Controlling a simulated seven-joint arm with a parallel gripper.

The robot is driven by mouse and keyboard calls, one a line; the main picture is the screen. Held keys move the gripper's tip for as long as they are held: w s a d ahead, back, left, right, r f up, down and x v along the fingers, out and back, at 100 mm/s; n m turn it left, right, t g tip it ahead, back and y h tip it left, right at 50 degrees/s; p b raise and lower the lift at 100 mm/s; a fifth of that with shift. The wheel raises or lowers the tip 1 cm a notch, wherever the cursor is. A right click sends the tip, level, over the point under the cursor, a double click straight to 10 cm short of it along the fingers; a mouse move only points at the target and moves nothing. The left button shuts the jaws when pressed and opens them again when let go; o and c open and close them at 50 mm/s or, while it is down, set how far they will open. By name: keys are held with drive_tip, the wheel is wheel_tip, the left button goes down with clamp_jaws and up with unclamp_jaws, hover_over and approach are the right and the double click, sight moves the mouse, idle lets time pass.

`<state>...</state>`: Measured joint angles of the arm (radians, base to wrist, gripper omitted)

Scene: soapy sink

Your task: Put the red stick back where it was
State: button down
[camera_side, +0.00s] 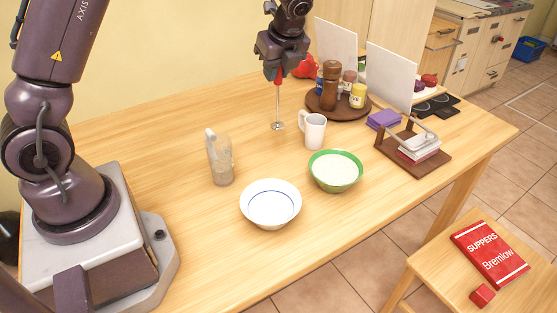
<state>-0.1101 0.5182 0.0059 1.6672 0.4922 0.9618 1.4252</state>
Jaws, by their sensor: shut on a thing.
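The red stick (278,77) has a red upper part, a thin shaft and a small greyish round end low down. My gripper (279,70) is shut on its upper part and holds it upright, pointing down. The small end is at or just above the wooden table; I cannot tell if it touches. It hangs left of the white mug (315,132) and to the right of and behind the clear glass pitcher (221,163). The stick's earlier place is not shown.
A round brown tray (323,107) with several jars, a purple block (383,120) and a wooden holder (433,165) stand right. The table's left middle is clear.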

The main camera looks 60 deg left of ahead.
hover_over(274, 123)
wheel_tip(274, 123, down, 6)
drive_tip(key=shift+a, duration=0.1)
drive_tip(key=shift+f, duration=2.45)
drive_tip(key=c, duration=1.1)
unclamp_jaws()
drive_tip(key=shift+o, duration=0.3)
